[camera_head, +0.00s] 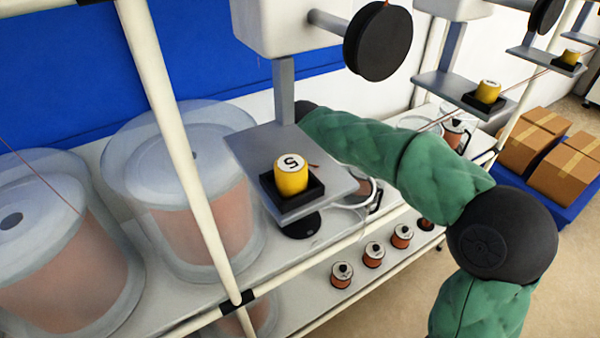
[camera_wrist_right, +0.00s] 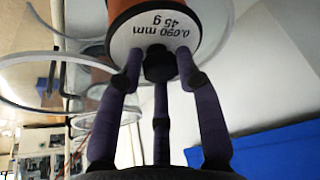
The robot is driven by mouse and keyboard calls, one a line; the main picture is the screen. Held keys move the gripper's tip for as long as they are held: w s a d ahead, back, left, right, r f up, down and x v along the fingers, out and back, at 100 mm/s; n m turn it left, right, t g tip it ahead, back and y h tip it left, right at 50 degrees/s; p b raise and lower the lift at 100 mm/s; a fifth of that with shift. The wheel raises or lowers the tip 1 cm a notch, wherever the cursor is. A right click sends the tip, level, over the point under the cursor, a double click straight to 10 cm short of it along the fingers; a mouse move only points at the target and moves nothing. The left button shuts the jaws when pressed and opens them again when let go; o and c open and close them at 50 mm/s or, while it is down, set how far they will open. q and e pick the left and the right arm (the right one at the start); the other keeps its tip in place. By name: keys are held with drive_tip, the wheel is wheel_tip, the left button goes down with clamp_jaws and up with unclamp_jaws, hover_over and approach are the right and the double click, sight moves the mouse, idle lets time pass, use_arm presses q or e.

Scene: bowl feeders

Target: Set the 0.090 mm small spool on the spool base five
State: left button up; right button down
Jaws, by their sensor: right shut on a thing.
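The small spool (camera_wrist_right: 158,33), its white label reading "0.090 mm 45 g", shows in the right wrist view. My right gripper (camera_wrist_right: 158,72) is shut on the spool's black central knob with its purple fingers. In the head view my green right arm reaches in behind the grey plate, which hides the gripper. A yellow cylinder marked 5 (camera_head: 291,175) sits in a black square holder on the plate. Below the plate, a round black base (camera_head: 300,226) sits on the white shelf, partly hidden; I cannot read a number on it. My left gripper is out of view.
Large clear-covered copper reels (camera_head: 205,215) stand at left. Several small spools (camera_head: 374,254) line the lower shelf. A cream post (camera_head: 178,140) crosses in front. A black wheel (camera_head: 378,40) hangs above the plate. A clear ring (camera_wrist_right: 45,62) lies close beside the held spool.

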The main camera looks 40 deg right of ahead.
drive_tip(key=shift+f+b, duration=1.85)
drive_tip(key=shift+f, duration=0.55)
drive_tip(key=shift+f, duration=0.45)
idle(0.3)
drive_tip(key=c, duration=1.1)
unclamp_jaws()
drive_tip(key=shift+s+a+f, duration=0.1)
drive_tip(key=shift+a+f, duration=0.05)
drive_tip(key=shift+f, duration=0.1)
drive_tip(key=shift+p+v, duration=3.5)
drive_tip(key=shift+v, duration=2.1)
